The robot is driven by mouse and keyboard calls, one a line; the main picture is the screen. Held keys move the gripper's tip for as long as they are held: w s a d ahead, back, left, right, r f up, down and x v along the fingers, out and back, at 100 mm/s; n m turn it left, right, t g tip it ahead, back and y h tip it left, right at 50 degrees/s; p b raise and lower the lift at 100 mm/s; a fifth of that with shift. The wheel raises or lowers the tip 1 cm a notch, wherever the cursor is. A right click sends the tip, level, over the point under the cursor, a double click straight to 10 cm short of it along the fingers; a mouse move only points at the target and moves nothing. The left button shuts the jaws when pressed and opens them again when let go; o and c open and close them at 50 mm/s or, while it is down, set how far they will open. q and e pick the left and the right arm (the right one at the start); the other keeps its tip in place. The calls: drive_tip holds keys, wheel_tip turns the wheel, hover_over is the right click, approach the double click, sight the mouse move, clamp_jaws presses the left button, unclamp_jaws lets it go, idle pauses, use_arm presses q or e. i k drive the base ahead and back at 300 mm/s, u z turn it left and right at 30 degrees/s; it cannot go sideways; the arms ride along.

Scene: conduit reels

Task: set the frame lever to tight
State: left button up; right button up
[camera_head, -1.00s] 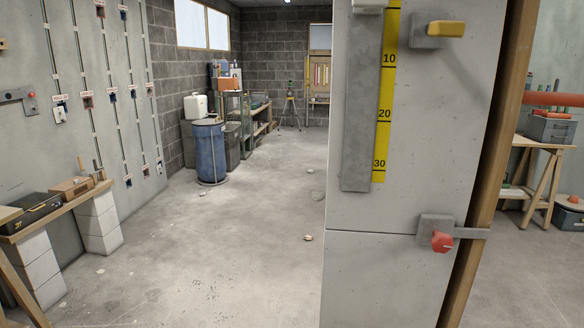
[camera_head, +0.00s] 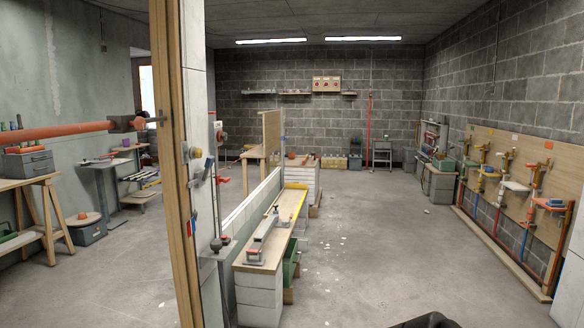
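A small lever with a blue handle (camera_head: 208,167) shows on the end of the wall beside the wooden door frame post (camera_head: 164,120). Its handle looks tilted. A round grey knob (camera_head: 186,152) sits by it. I cannot tell for sure that this is the frame lever, and no tight mark can be read. A small red and blue tag (camera_head: 190,227) is lower down on the post. Neither of my grippers can be made out. A dark shape at the bottom edge may be part of me.
An orange bar (camera_head: 60,132) reaches from the left towards the post. A low wall with a bench top (camera_head: 258,262) and a metal tool (camera_head: 262,238) runs beyond it. Pipe boards (camera_head: 510,190) line the right wall. The floor (camera_head: 370,240) between is open.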

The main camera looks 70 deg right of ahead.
sight(210, 159)
drive_tip(key=z, duration=2.45)
drive_tip(key=i, duration=2.6)
drive_tip(key=u, duration=0.95)
